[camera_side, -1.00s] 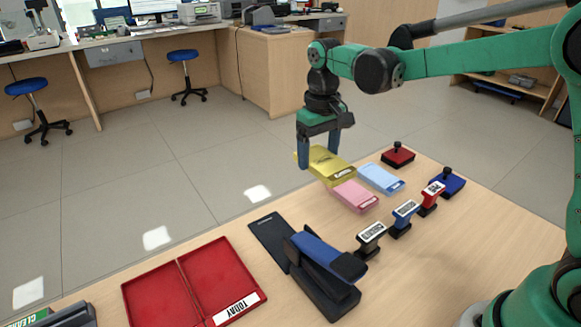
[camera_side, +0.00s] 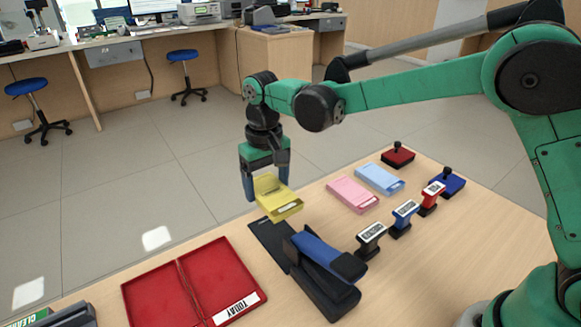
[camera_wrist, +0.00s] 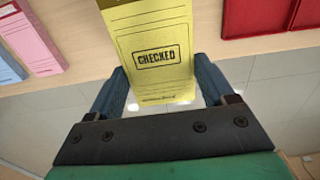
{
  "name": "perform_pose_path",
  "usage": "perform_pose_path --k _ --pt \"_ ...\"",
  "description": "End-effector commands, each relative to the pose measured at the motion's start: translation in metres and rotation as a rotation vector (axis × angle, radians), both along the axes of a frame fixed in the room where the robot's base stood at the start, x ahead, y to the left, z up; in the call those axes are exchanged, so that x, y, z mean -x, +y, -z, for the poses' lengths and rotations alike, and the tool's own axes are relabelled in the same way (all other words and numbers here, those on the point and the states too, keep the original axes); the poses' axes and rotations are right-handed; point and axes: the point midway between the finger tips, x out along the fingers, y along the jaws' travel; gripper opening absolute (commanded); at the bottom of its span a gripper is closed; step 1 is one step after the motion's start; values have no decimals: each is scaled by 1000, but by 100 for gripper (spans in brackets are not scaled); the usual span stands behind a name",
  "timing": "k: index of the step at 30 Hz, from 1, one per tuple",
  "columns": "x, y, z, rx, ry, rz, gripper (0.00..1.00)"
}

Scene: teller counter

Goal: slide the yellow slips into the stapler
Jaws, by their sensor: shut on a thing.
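The yellow slips (camera_side: 277,198) are held by my gripper (camera_side: 250,186) in the air, tilted, just above the far end of the stapler's base. In the wrist view the yellow slips (camera_wrist: 158,50) show a "CHECKED" stamp and lie between the two fingers of my gripper (camera_wrist: 160,88). The stapler (camera_side: 325,267) lies on the counter, with a blue top arm and a long black base plate reaching toward the slips. The slips are apart from the stapler's jaw. The stapler is not clearly in the wrist view.
Pink slips (camera_side: 352,194) and light blue slips (camera_side: 380,179) lie to the right. Several stamps, including a black one (camera_side: 371,238), stand right of the stapler. An open red tray (camera_side: 228,262) marked "TODAY" lies to its left. The counter's front right is clear.

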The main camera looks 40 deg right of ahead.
Motion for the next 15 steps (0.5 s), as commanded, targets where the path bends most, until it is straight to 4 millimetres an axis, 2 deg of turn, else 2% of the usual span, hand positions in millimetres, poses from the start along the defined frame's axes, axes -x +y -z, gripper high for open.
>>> perform_pose_path --k 15 --pt "1 4 39 0 0 0 21"
